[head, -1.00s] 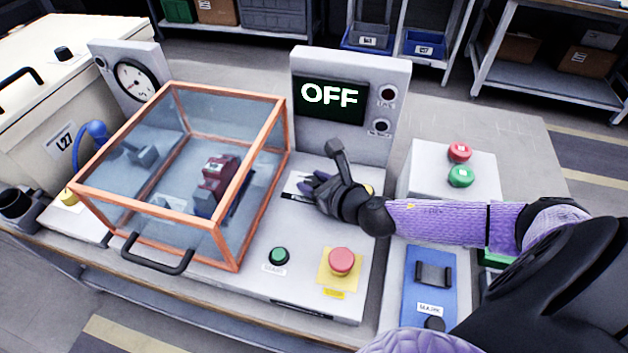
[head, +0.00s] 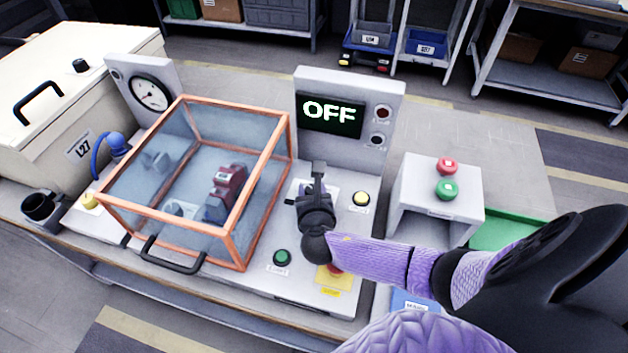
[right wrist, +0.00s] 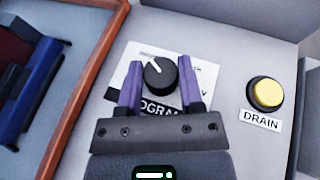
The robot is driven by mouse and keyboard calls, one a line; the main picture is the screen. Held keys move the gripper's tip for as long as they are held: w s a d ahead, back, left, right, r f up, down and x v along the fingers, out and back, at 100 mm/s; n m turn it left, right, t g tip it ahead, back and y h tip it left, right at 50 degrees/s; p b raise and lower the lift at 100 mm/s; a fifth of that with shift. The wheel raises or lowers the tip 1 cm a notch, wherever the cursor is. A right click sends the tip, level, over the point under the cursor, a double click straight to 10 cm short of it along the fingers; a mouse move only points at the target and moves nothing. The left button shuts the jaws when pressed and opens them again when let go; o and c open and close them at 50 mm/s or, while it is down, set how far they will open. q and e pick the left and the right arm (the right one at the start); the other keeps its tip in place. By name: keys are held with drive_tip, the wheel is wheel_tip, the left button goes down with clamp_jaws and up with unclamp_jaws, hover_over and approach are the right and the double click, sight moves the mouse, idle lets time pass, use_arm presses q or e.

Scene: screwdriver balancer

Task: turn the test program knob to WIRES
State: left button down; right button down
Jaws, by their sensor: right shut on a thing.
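The black test program knob (right wrist: 159,76) sits on a white label plate, partly lettered "PROGRAM", in the right wrist view. Its white pointer line is toward the upper left of that view. My right gripper (right wrist: 160,68) has its two purple fingers on either side of the knob and is shut on it. In the head view my right gripper (head: 309,188) is over the panel and hides the knob. The plate's other lettering is largely covered by the fingers, and I cannot read WIRES. The display (head: 329,114) reads OFF. My left gripper is not in view.
An orange-framed clear cover (head: 280,160) stands left of the gripper. A yellow DRAIN button (head: 361,199) is to its right, a green button (head: 282,257) in front. A red stop button is mostly hidden under my arm. A box with red and green buttons (head: 447,189) stands right.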

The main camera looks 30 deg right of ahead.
drive_tip(key=shift+a+m+g+h, duration=0.15)
drive_tip(key=shift+m+g+h, duration=0.65)
drive_tip(key=shift+m+h, duration=0.4)
drive_tip(key=shift+w+m+g+h, duration=0.1)
drive_tip(key=shift+m+g+h, duration=0.8)
drive_tip(key=shift+m+h, duration=0.15)
drive_tip(key=shift+m, duration=0.25)
drive_tip(key=shift+c, duration=1.2)
unclamp_jaws()
